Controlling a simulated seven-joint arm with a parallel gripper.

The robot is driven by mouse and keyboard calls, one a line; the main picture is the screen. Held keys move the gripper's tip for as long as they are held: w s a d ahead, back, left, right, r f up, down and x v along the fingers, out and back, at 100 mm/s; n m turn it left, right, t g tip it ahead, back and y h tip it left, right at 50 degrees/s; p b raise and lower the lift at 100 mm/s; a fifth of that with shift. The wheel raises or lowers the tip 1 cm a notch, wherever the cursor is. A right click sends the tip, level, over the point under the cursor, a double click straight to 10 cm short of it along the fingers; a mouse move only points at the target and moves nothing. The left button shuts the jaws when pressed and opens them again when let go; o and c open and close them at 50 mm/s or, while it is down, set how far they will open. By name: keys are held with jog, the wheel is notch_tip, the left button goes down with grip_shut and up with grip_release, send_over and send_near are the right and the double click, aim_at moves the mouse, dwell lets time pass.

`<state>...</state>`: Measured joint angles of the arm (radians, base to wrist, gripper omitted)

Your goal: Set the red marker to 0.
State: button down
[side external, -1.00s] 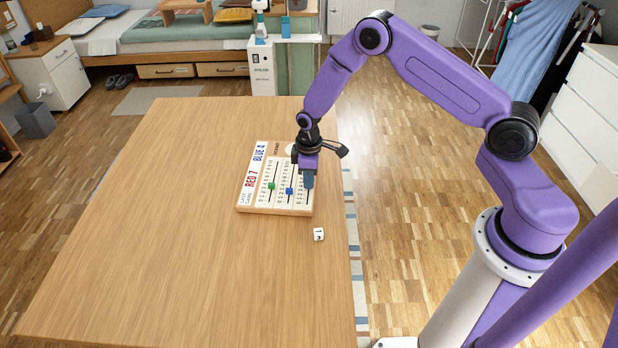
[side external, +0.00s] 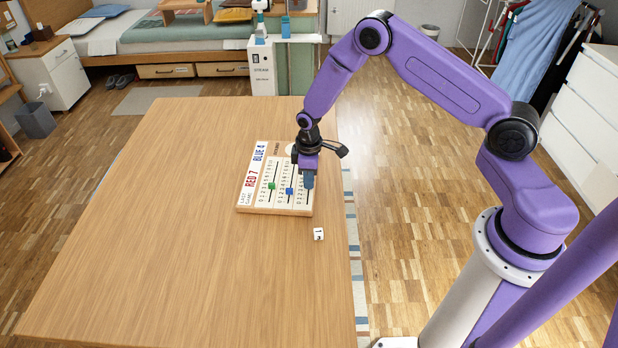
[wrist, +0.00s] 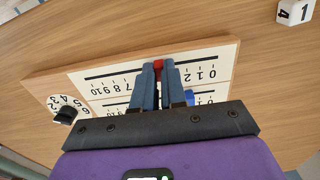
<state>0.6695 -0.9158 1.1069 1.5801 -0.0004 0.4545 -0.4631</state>
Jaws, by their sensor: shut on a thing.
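The scoreboard (side external: 243,208) is a wooden board with white number scales, lying on the table. My gripper (side external: 308,184) is over its right-hand scale in the side view. In the wrist view my gripper (wrist: 159,72) is shut on the red marker (wrist: 158,65), whose top shows between the fingertips. The marker stands on the scale nearest the board's edge, part way along the slot, between the visible 2 and 7. The digits beside it are hidden by the fingers. In the side view the gripper hides the red marker.
A blue marker (side external: 290,191) and a green marker (side external: 271,187) sit on the neighbouring scales. A black dial (wrist: 66,115) is at the board's other end. A white die (side external: 319,234) lies off the board near the table's right edge. The table's left side is clear.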

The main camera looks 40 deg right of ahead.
aim_at(307, 204)
jog(key=s+a, duration=0.4)
jog(key=a, duration=0.1)
jog(key=shift+s+a, duration=0.1)
jog(key=shift+s, duration=0.1)
jog(key=c, duration=1.2)
grip_release()
jog(key=shift+o, duration=0.2)
jog(key=shift+r, duration=0.1)
notch_tip(307, 204, up, 17)
jog(key=shift+s+r, duration=0.1)
jog(key=shift+r, duration=0.05)
